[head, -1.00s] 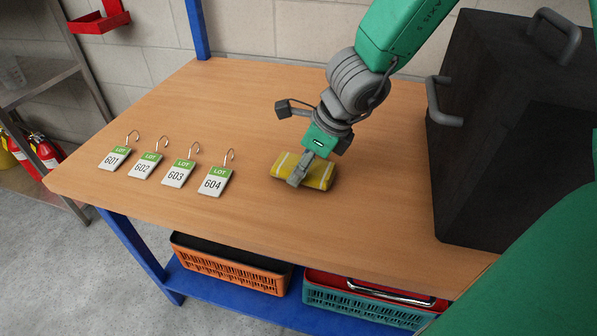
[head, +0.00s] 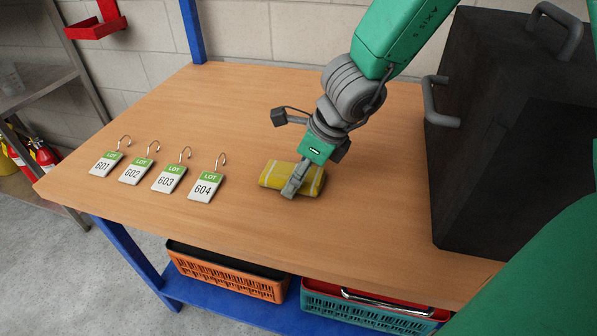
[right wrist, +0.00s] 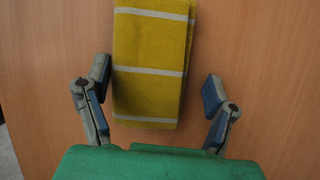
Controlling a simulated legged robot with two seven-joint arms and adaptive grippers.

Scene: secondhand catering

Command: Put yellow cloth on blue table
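The yellow cloth (head: 312,182), folded into a pad with pale stripes, lies on the wooden top of a blue-framed table (head: 200,120). My right gripper (head: 292,188) is over the cloth, pointing down. In the right wrist view, the cloth (right wrist: 150,50) lies between the two spread fingers, close to the left one and with a clear gap to the right one. The gripper is open and does not hold it. The head view does not show whether the fingertips touch the tabletop. My left gripper is not in view.
Several lot tags with hooks (head: 172,179) lie in a row left of the cloth. A large dark box with handles (head: 490,130) stands at the right. An orange basket (head: 230,275) and a teal basket (head: 365,312) sit on the blue lower shelf. The tabletop behind the tags is clear.

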